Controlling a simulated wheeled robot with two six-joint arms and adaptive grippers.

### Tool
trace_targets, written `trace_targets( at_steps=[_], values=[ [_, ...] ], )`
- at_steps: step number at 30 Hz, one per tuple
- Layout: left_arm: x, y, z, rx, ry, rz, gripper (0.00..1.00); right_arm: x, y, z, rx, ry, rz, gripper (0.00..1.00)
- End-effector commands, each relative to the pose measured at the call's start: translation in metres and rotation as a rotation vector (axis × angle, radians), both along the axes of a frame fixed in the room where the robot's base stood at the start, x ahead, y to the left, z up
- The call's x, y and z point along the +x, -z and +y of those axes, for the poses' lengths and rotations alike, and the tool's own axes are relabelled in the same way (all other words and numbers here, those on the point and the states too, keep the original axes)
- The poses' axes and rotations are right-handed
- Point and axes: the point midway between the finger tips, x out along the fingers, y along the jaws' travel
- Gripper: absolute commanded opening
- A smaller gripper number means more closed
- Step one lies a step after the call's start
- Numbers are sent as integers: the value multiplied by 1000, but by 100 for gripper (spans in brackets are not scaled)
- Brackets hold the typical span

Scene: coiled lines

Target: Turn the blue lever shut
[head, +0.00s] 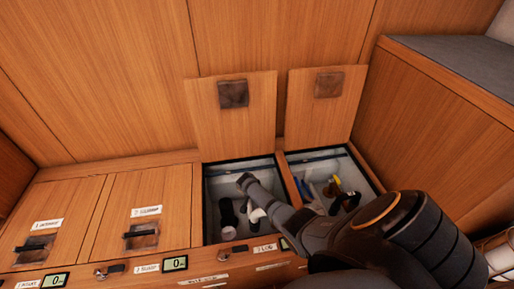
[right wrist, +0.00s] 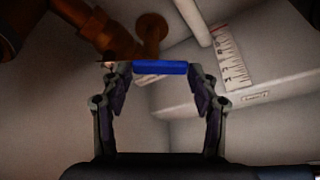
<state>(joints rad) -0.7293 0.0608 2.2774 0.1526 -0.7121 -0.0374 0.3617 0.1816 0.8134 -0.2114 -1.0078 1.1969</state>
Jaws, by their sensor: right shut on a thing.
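The blue lever (right wrist: 160,68) shows in the right wrist view as a short bar lying crosswise between the fingertips of my right gripper (right wrist: 157,77). The gripper is shut on it. A rusty brown valve body and pipe (right wrist: 118,42) sit just behind the lever, toward the upper left. In the head view my right arm reaches from the lower right over the open floor compartments. Its end is in the left open one (head: 204,205), and the fingertips and lever are not clear there. My left gripper is not in view.
The right open compartment (head: 372,172) holds small blue, yellow and dark parts. Two raised wooden lids (head: 235,125) (head: 318,120) lean on the back wall. Two closed labelled lids (head: 150,205) (head: 50,225) lie left.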

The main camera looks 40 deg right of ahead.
Motion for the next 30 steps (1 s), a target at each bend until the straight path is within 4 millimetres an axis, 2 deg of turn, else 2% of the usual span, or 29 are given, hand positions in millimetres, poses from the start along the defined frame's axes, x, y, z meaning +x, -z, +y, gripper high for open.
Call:
trace_targets(
  at_steps=[1,2,6,16,20,23,30],
  values=[
    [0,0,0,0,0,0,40,-1,1,0,2,1,4,4],
    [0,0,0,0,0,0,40,-1,1,0,2,1,4,65],
    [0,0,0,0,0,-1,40,-1,1,0,1,1,3,84],
    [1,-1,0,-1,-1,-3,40,0,0,0,0,1,0,84],
    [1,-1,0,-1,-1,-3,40,-1,-8,3,0,1,-2,84],
    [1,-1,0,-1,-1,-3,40,-3,-21,8,0,-1,-2,84],
    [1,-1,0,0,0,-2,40,-12,-69,27,1,0,-3,84]
  ],
)
